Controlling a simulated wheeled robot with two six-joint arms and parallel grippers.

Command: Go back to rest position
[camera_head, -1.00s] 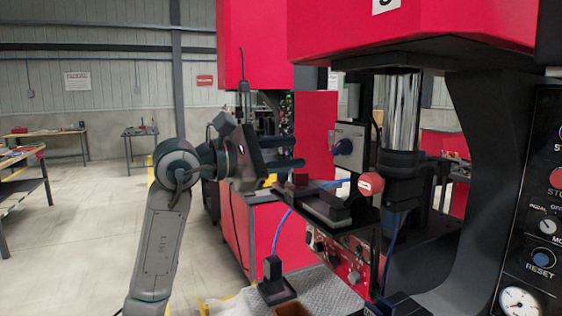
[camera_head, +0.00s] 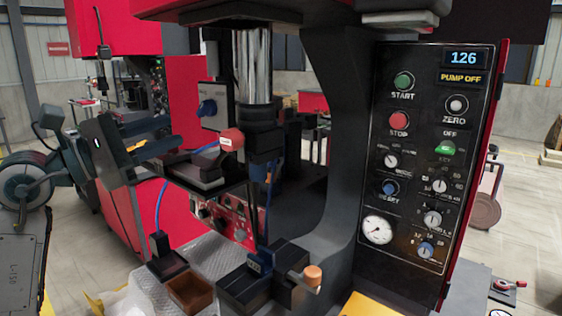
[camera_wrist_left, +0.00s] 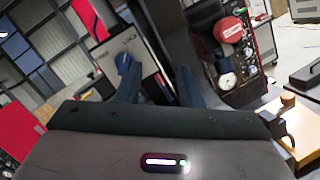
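My left gripper (camera_head: 173,134) shows at the left of the head view, its arm coming in from the left edge. Its two dark fingers are apart with nothing between them, pointing right toward the red and black machine (camera_head: 330,140). The fingers also stand apart in the left wrist view (camera_wrist_left: 154,66), where the machine's red knob (camera_wrist_left: 229,29) shows beyond them at the upper right. In the head view the fingertips are near a grey box with a blue knob (camera_head: 207,108). I cannot tell whether they touch anything. My right gripper is not in view.
A control panel (camera_head: 415,170) with buttons and a "126" display stands at the right. A brown open box (camera_head: 189,291) and a black fixture with an orange knob (camera_head: 312,275) sit at the front. A red cabinet (camera_head: 122,214) is at the left. Open floor shows at the far right.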

